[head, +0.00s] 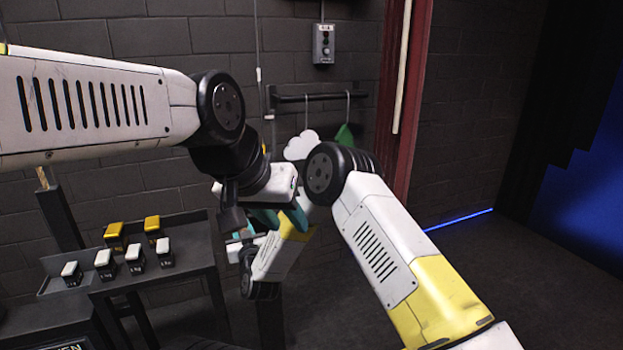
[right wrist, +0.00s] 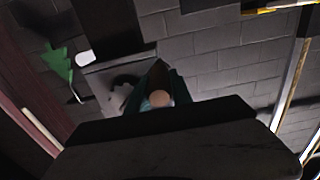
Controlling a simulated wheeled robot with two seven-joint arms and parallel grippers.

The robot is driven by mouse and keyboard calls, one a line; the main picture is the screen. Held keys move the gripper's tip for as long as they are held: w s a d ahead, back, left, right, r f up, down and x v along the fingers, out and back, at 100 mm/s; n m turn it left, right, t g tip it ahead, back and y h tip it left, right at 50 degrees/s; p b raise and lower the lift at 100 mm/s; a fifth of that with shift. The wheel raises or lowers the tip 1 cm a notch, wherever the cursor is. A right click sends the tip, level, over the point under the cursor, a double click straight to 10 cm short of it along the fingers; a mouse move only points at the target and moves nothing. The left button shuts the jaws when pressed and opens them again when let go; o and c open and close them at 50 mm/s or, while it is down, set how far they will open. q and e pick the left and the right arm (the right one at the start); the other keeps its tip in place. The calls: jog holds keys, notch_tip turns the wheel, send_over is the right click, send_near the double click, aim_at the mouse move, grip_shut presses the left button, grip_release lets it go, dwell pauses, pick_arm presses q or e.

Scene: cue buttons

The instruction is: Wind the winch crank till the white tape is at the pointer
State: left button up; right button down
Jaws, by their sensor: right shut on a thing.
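In the right wrist view, a round tan knob (right wrist: 160,99), which looks like the end of the crank handle, sits between the teal fingers of my right gripper (right wrist: 158,84). That gripper is shut on it. In the head view, my left gripper (head: 281,217) hangs at the centre with its teal fingers apart and nothing visible between them. It overlaps my right arm in the picture, and my arms hide most of the winch and the right gripper there.
A dark bench (head: 185,249) at left carries several small blocks with white or yellow tops. A wall rail (head: 305,97) holds a white cloud shape (head: 301,146) and a green shape (head: 344,135). A grey switch box (head: 323,44) is above. The floor at right is clear.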

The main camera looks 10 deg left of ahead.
jog(key=shift+w+r, duration=0.2)
jog(key=shift+r, duration=0.1)
